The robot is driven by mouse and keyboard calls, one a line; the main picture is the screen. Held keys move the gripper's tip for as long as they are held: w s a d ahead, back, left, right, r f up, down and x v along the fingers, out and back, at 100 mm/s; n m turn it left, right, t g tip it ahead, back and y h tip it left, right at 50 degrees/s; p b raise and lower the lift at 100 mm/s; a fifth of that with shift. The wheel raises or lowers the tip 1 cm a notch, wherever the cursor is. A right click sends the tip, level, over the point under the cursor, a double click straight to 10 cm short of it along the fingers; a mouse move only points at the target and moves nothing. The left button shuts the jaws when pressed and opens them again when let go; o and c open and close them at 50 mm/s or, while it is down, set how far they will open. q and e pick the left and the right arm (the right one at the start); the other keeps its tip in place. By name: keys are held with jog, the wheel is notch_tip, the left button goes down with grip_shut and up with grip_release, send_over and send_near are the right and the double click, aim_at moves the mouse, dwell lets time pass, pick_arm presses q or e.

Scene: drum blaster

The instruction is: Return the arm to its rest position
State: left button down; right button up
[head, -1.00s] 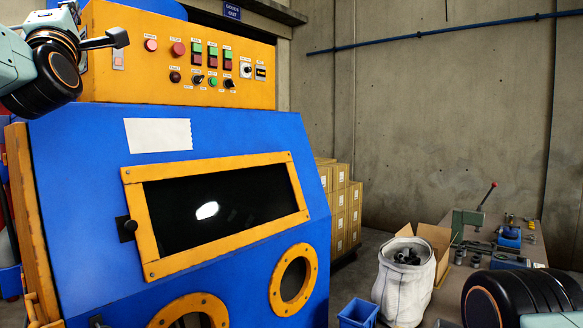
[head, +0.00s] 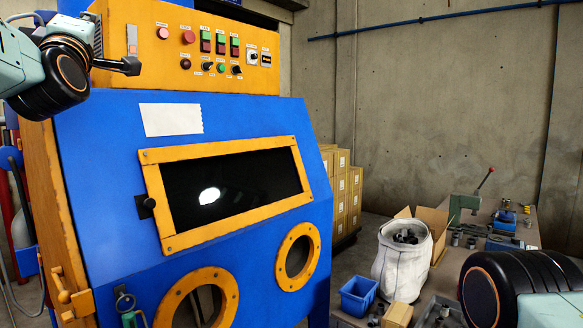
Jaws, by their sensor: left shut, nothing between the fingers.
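My left gripper (head: 130,66) is at the upper left, with dark slim fingers that are shut and empty. It shows in front of the left end of the yellow control panel (head: 215,75); I cannot tell the gap between them. My left arm comes in from the left edge behind it. My right arm shows only as a black joint and pale link at the lower right; its gripper is out of view.
The blue blasting cabinet (head: 90,170) has a framed window (head: 235,185) and two round ports. A white sack (head: 402,255), a blue bin (head: 358,294) and a green press (head: 465,203) are at the right. Stacked cartons (head: 345,185) stand behind.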

pick_arm(q)
jog(key=w+d+f+m+g+h+b, duration=0.15)
jog(key=f+m, duration=0.25)
jog(key=f, duration=0.7)
jog(key=w+d+f+m+g+h+b, duration=0.1)
jog(key=w+d+f+m+g+h, duration=0.15)
jog(key=f, duration=0.95)
jog(key=w+d+f+m+g+h+b, duration=0.15)
jog(key=f+m, duration=0.25)
jog(key=f, duration=0.7)
jog(key=s+d+f+m+g+h+b, duration=0.1)
jog(key=s+f+m+g, duration=0.15)
jog(key=f, duration=0.65)
jog(key=s+d+f+m+g+h+b, duration=0.1)
jog(key=s+d+f, duration=0.15)
jog(key=f, duration=0.65)
jog(key=s+f+m+g+h+b, duration=0.1)
jog(key=s+f+g+b, duration=0.15)
jog(key=f, duration=0.65)
jog(key=s+d+f+m+g+b, duration=0.1)
jog(key=s+f+g+b, duration=0.15)
jog(key=s+f, duration=0.7)
jog(key=s+d+f+m+g+b, duration=0.1)
jog(key=s+d+f+m+g, duration=0.15)
jog(key=s+f, duration=0.75)
jog(key=s+f+g+b, duration=0.6)
jog(key=s+f, duration=1.4)
jog(key=shift+s+f+g+b, duration=0.25)
jog(key=shift+s+g+b, duration=0.1)
jog(key=shift+s+b, duration=0.05)
